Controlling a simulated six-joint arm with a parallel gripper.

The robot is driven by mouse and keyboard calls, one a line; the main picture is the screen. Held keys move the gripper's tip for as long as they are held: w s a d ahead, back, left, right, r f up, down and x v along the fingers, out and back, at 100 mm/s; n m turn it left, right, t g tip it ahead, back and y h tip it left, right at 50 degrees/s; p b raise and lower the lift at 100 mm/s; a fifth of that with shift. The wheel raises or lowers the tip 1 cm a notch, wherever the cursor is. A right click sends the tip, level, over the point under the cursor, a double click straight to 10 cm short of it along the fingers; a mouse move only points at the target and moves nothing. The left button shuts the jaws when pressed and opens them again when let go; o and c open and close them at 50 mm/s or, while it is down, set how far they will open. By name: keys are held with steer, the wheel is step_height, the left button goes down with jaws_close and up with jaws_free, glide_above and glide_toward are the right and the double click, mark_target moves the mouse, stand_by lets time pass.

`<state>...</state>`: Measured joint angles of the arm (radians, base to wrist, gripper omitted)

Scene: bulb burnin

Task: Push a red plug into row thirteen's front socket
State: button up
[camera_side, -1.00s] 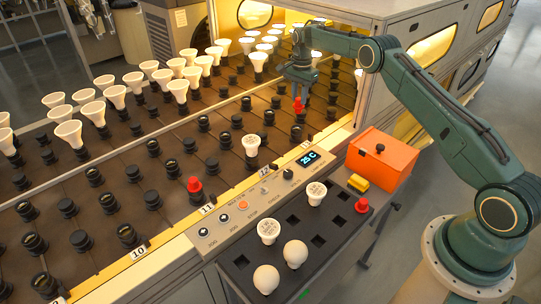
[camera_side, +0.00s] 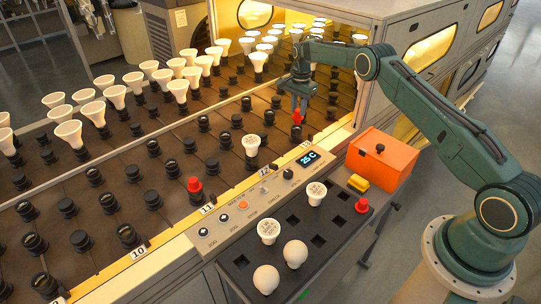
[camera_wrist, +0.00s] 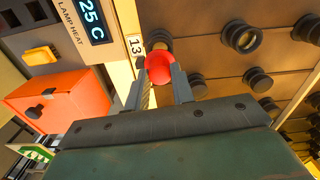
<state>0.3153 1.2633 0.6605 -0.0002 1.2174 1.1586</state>
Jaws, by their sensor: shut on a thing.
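My gripper (camera_side: 299,103) is shut on a red plug (camera_side: 297,118), holding it upright by its sides. In the side view the plug is just above row thirteen's front socket (camera_side: 296,131), near the number plate at the belt's edge. In the wrist view the red plug (camera_wrist: 160,68) sits between the fingertips (camera_wrist: 160,88) and partly covers a socket (camera_wrist: 159,44) next to the "13" plate (camera_wrist: 135,45). I cannot tell whether the plug touches the socket. A second red plug (camera_side: 194,186) sits in a front socket near plate 11, and a third (camera_side: 361,205) is on the dark tray.
The dark tray (camera_side: 335,252) holds several bulbs. The control panel (camera_side: 230,221) with its display lies in front of the rows. An orange box (camera_side: 381,158) stands at right, beside a yellow block (camera_side: 358,183). A white bulb (camera_side: 251,144) stands in row twelve's front socket.

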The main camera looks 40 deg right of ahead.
mark_target(298, 110)
steer(key=shift+f, duration=2)
steer(key=o, duration=1)
steer(key=shift+o, duration=0.2)
steer(key=shift+r, duration=0.1)
step_height(298, 110, up, 14)
steer(key=shift+f, duration=0.2)
steer(key=shift+r, duration=0.1)
